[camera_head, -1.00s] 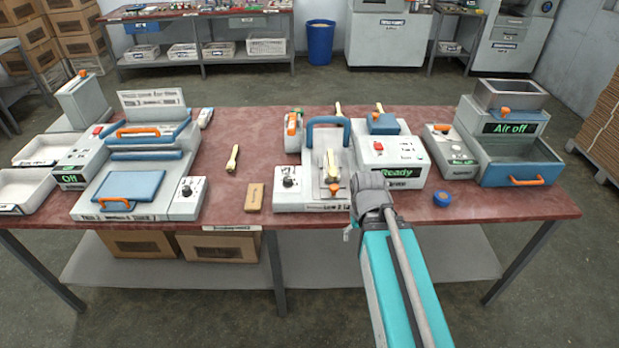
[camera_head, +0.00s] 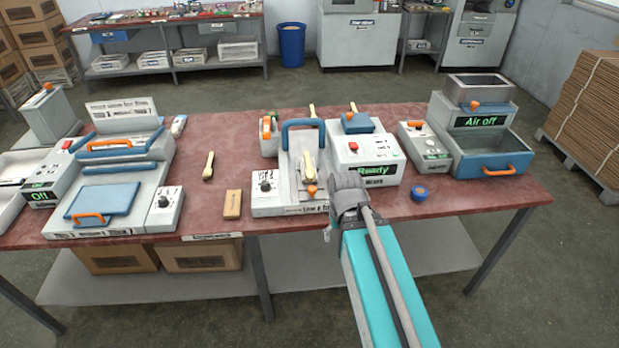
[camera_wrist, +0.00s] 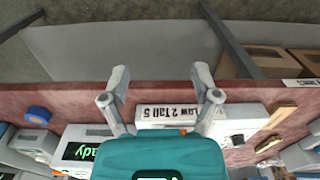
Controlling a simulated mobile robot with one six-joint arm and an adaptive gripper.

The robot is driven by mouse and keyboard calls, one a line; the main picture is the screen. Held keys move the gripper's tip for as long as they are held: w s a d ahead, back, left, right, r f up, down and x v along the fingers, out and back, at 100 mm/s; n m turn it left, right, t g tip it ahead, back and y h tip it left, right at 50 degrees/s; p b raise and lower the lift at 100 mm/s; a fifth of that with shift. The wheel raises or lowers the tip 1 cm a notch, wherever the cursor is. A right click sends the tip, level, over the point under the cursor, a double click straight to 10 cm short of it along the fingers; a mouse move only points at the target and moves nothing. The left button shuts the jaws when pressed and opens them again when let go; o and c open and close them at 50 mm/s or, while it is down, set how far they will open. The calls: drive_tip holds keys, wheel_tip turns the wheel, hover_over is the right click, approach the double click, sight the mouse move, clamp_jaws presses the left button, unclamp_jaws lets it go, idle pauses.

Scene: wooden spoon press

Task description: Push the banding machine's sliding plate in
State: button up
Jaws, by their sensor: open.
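The banding machine, in the middle of the table in the head view, has a white body (camera_head: 268,205), a blue arched handle (camera_head: 303,124) and a box reading "Ready" (camera_head: 372,171). Its sliding plate carries an orange knob (camera_head: 311,190) at the front, with a yellowish wooden spoon (camera_head: 308,164) lying over it. In the wrist view its front label "Low 2 Tall 5" (camera_wrist: 165,112) shows between my fingers, with a bit of orange below. My gripper (camera_wrist: 160,76) is open and empty at the table's front edge, before this machine.
A blue round roll (camera_head: 420,193) lies right of my arm; a tan block (camera_head: 233,204) and another spoon (camera_head: 208,166) lie left of the machine. A press with a blue plate (camera_head: 105,198) stands left, an "Air off" machine (camera_head: 480,122) right.

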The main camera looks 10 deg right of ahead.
idle(0.3)
wheel_tip(320, 180, up, 12)
drive_tip(key=r+m+p, duration=0.1)
drive_tip(key=m+p, duration=0.8)
drive_tip(key=p, duration=0.4)
hover_over(312, 188)
drive_tip(key=shift+f, duration=0.3)
drive_tip(key=shift+f+b, duration=0.2)
drive_tip(key=shift+b, duration=0.3)
wheel_tip(312, 188, down, 13)
drive_tip(key=b, duration=1.3)
drive_tip(key=shift+f, duration=0.2)
clamp_jaws()
